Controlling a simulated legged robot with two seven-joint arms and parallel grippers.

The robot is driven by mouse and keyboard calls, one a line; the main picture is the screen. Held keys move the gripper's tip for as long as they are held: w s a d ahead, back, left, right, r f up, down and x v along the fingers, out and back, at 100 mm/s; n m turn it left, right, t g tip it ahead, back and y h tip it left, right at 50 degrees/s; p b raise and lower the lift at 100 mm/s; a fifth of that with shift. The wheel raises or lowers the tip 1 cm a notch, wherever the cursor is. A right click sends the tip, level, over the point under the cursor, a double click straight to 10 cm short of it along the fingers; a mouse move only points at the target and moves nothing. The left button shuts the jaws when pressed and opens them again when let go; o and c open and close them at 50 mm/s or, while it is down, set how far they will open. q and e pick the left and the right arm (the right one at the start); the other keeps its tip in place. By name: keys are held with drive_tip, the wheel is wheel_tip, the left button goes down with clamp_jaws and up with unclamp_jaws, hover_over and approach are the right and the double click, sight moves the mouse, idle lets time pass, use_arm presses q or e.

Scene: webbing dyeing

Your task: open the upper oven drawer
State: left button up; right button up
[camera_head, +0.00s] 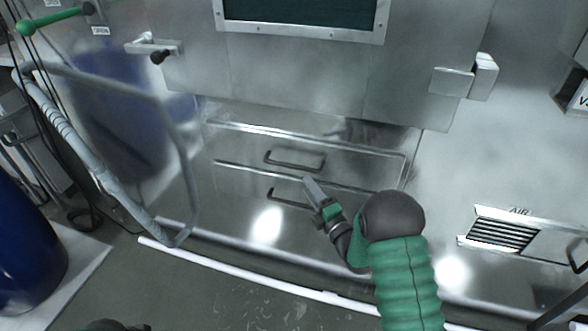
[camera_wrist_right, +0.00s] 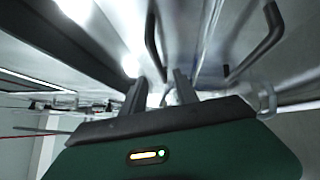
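The upper oven drawer (camera_head: 350,160) is a flat steel front, shut flush, with a dark bar handle (camera_head: 295,166). The lower drawer's similar handle (camera_head: 272,193) is partly hidden by my right gripper (camera_head: 308,186). The gripper is pointed up-left at the drawer fronts, just below the right end of the upper handle and apart from it. In the right wrist view, my right gripper (camera_wrist_right: 165,90) shows two separated fingers with nothing held between them. Two dark bar handles show ahead of it, one left (camera_wrist_right: 152,40) and one right (camera_wrist_right: 262,45). My left gripper does not show.
The oven door with a window (camera_head: 300,15) is above the drawers, with a latch handle (camera_head: 155,50) at left. A blue barrel (camera_head: 25,245) is at lower left. An air vent (camera_head: 500,233) is at right.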

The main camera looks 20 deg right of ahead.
sight(292, 166)
drive_tip(key=x, duration=0.6)
drive_tip(key=b+x, duration=0.1)
drive_tip(key=x, duration=0.2)
drive_tip(key=shift+w+a, duration=0.2)
drive_tip(key=shift+a, duration=0.15)
drive_tip(key=shift+w, duration=0.4)
drive_tip(key=shift+r, duration=0.1)
clamp_jaws()
drive_tip(key=shift+s, duration=0.1)
